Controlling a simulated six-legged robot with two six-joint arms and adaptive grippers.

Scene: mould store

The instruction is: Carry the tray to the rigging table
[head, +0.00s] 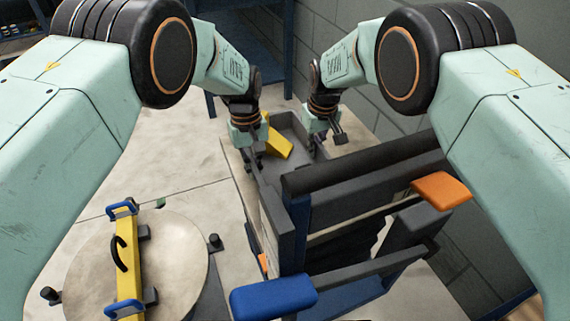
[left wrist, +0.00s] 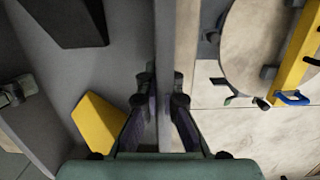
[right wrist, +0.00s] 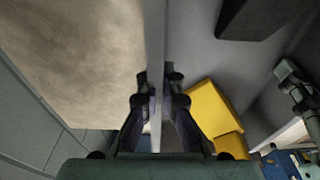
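The tray (head: 290,124) is a grey, walled tray ahead of me, with a yellow block (head: 279,144) inside. The block also shows in the left wrist view (left wrist: 98,122) and the right wrist view (right wrist: 212,106). My left gripper (head: 257,164) has its fingers on both sides of the tray's left wall (left wrist: 164,50), close against it. My right gripper (head: 318,150) has its fingers on both sides of the right wall (right wrist: 155,40), also close against it. The tray's near part is hidden behind a dark frame in the head view.
A dark frame with a black bar (head: 370,162), a blue end (head: 273,296) and an orange end (head: 441,190) fills the near middle. A round pale top (head: 185,262) carrying a yellow beam (head: 129,265) stands at left. A block wall (head: 345,50) runs behind. Pale floor (head: 175,150) lies open at left.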

